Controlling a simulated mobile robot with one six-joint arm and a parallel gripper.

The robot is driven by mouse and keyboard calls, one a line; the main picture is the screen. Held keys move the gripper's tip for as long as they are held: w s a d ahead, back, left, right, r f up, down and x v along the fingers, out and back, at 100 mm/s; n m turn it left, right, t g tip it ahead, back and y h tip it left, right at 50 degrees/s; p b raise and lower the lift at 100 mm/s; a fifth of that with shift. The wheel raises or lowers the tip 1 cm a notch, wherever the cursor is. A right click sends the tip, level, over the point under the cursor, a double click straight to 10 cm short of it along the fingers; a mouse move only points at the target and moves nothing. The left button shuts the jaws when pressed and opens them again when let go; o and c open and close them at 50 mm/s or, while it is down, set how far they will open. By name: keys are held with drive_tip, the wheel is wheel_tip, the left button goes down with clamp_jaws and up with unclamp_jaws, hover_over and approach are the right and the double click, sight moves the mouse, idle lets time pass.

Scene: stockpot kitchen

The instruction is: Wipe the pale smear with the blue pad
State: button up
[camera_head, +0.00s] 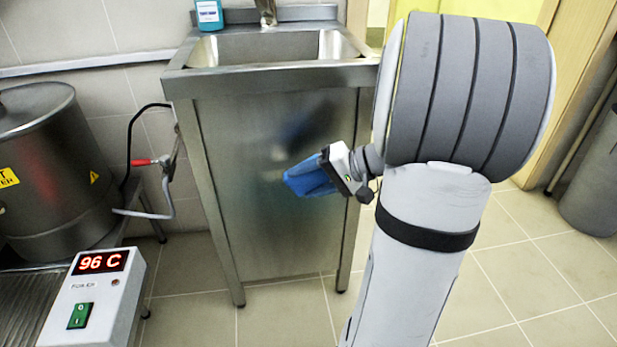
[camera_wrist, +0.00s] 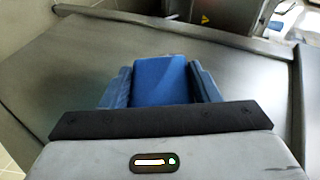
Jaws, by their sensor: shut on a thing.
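The blue pad (camera_head: 308,178) is held in my gripper (camera_head: 318,174) in front of the steel front panel of the sink cabinet. In the wrist view the pad (camera_wrist: 160,78) sits between the two blue-grey fingers, and my gripper (camera_wrist: 160,88) is shut on it. A faint pale patch (camera_head: 272,176) shows on the panel just left of the pad; I cannot tell whether it is the smear or a reflection. I cannot tell whether the pad touches the panel. No smear is clear in the wrist view.
The steel sink (camera_head: 275,48) has a blue bottle (camera_head: 208,14) on its back left corner. At left stand a big steel pot (camera_head: 45,170), a hose with a red handle (camera_head: 145,162) and a control box reading 96 C (camera_head: 95,300). A grey bin (camera_head: 595,185) stands at right. Tiled floor lies open.

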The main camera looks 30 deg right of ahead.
drive_tip(key=shift+s+a, duration=0.25)
drive_tip(key=shift+s, duration=0.5)
drive_tip(key=shift+s+a, duration=0.25)
drive_tip(key=shift+s, duration=0.45)
